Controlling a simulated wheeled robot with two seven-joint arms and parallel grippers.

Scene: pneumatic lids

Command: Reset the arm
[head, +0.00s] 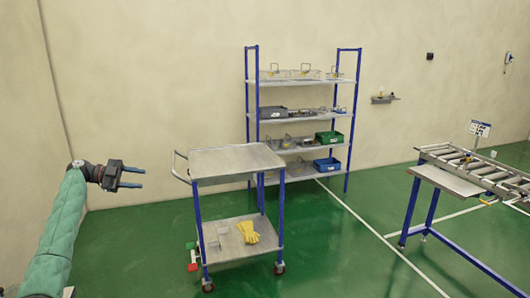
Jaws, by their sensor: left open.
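My left arm (61,230), in a green sleeve, comes in from the lower left of the head view. My left gripper (141,178) is at its end, with two dark blue fingers pointing right. The fingers are apart with nothing between them. The gripper is in the air, left of the cart's handle, and appears to touch nothing. My right gripper is not in view.
A blue-legged cart (235,159) with an empty top stands ahead; yellow gloves (247,232) lie on its lower shelf. Behind it is a blue rack (348,123) with bins. A roller conveyor (478,168) stands right. Green floor (335,250) is free between cart and conveyor.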

